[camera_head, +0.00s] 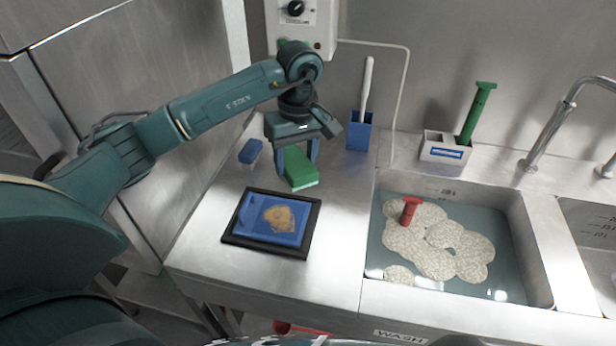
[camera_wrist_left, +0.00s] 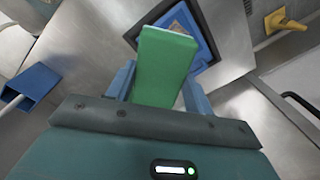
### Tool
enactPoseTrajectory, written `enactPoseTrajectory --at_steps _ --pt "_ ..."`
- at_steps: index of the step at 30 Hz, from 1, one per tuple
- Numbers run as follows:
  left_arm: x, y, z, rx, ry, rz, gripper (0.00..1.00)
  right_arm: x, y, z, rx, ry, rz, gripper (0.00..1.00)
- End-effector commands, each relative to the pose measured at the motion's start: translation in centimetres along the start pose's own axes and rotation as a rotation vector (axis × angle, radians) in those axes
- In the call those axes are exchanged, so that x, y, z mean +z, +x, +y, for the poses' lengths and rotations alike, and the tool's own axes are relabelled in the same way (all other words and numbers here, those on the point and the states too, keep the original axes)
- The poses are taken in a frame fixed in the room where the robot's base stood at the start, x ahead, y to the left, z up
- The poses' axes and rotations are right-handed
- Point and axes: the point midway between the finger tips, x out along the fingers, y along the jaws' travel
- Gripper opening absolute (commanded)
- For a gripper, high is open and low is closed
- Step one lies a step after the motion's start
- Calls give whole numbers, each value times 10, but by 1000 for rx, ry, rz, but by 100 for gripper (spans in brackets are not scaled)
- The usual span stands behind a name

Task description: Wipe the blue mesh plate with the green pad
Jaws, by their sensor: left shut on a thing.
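The blue mesh plate (camera_head: 252,222) lies in a black frame on the steel counter, with a tan-brown stain on its middle. The green pad (camera_head: 301,172) is just behind the plate's far edge, held in my left gripper (camera_head: 292,160). In the left wrist view the green pad (camera_wrist_left: 164,66) sits between the two blue fingers, and the blue mesh plate (camera_wrist_left: 203,46) shows partly behind it. The left gripper is shut on the pad. I cannot tell whether the pad touches the counter. My right gripper is not in view.
A small blue block (camera_head: 250,151) lies left of the gripper. A blue holder (camera_head: 359,133) with a white-handled tool stands behind right. A sink (camera_head: 540,270) with water, foam and a red-handled item is at right. A white caddy (camera_head: 433,148) holds a green-handled tool.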

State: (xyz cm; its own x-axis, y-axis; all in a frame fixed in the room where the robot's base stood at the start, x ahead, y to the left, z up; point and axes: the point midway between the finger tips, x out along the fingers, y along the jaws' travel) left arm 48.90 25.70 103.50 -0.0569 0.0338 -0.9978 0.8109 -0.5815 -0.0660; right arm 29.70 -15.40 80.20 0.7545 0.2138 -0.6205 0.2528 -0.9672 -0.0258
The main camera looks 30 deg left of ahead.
Motion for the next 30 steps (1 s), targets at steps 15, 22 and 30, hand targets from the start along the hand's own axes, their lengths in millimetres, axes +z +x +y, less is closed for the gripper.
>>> enactPoseTrajectory --at_steps 15,22,30 --pt "-44 23 -19 63 -338 -8 34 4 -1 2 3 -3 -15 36" --pt "-44 47 -17 61 -336 -9 34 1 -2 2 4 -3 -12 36" --pt "-44 60 -16 63 -333 -7 34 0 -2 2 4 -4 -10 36"
